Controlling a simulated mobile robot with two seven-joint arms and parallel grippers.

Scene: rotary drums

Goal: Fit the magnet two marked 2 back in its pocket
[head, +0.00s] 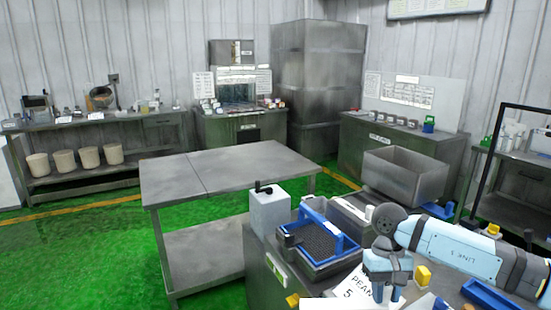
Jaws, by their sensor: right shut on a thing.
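My right gripper (385,293) is in the lower right of the head view, pointing down over the near bench. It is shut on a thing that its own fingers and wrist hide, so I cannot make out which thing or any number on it. I cannot pick out the magnet marked 2 or its pocket for certain. A small yellow block (423,275) stands just right of the gripper. My left gripper is not in view.
A blue-framed tray with a dark mesh bed (343,263) stands left of the gripper. A grey box with a black handle (270,212) stands beyond it. A white card (352,289) and a blue frame (492,302) lie nearby. The grey table (225,170) is bare.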

